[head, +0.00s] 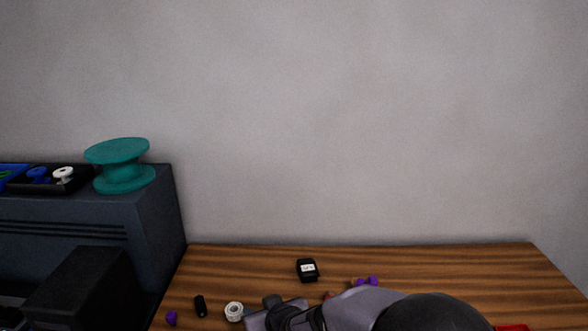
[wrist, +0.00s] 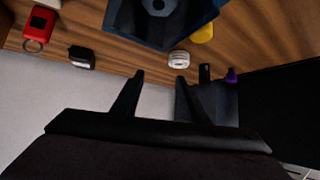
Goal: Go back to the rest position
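My gripper (wrist: 160,78) is in the wrist view with its two dark fingers apart. Nothing shows between them, so it is open and empty. Past the fingertips lie the wooden table and a dark blue tray (wrist: 122,32). In the head view my arm crosses the bottom edge, low over the table (head: 430,262); the fingers cannot be made out there.
A white roll (head: 234,311), a small black piece (head: 200,306), a purple piece (head: 171,317) and a black device with a white label (head: 307,270) lie on the table. A teal spool (head: 122,165) stands on a dark cabinet (head: 155,210) at left. The wall is bare.

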